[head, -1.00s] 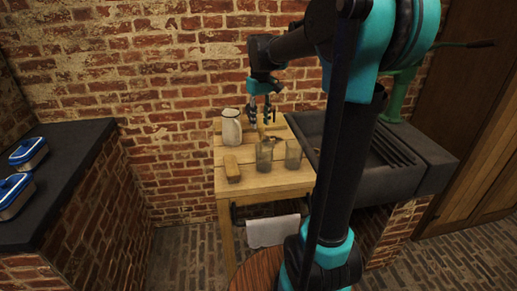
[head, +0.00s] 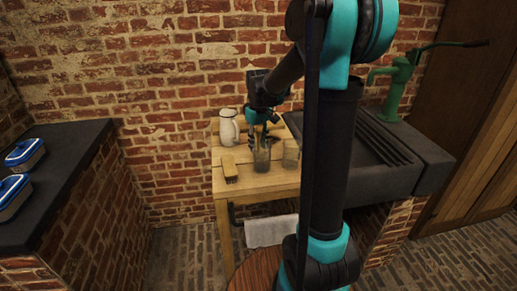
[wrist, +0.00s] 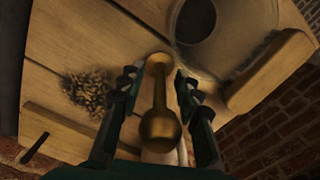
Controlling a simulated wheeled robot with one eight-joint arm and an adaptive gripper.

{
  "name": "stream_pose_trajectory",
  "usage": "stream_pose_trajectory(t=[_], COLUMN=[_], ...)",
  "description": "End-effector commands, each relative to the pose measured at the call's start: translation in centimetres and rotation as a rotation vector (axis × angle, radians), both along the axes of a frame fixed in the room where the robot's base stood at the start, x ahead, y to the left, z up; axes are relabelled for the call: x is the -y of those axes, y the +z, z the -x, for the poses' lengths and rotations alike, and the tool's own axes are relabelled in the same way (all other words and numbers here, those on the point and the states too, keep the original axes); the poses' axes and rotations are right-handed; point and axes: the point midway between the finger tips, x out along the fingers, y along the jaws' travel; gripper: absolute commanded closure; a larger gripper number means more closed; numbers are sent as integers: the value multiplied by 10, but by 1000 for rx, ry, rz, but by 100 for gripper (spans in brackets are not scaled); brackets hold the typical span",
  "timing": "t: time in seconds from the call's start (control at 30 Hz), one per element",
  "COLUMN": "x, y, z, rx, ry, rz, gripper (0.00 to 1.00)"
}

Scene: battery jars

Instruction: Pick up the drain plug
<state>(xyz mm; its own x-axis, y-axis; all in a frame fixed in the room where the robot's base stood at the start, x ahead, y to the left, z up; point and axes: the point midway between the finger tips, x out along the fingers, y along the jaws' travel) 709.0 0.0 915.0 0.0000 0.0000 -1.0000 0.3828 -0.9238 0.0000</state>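The drain plug appears to be the brass piece with a round knob (wrist: 159,128) in the wrist view. It lies between the two fingers of my gripper (wrist: 157,76), with a visible gap on each side. My gripper is open around it and does not visibly touch it. In the head view my gripper (head: 260,138) is low over the wooden table (head: 250,188), behind a glass jar (head: 262,161). The plug cannot be made out there, hidden by the gripper and jar.
A white pitcher (head: 229,127) and a tan brush (head: 229,167) stand left of my gripper. A second glass jar (head: 291,154) is to the right. The dark sink (head: 415,160) with a green pump (head: 397,88) adjoins the table.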

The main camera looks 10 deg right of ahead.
Motion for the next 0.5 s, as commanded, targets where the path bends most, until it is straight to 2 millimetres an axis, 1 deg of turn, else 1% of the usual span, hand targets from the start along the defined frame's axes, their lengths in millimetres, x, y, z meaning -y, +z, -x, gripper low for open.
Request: stream_pose_trajectory(t=[0.13, 0.17, 0.4, 0.5], x=[0, 0, 0, 0], y=[0, 0, 0, 0], z=[0, 0, 0, 0], rx=[0, 0, 0, 0], ry=[0, 0, 0, 0], rz=[0, 0, 0, 0], gripper=[66, 69, 99, 100])
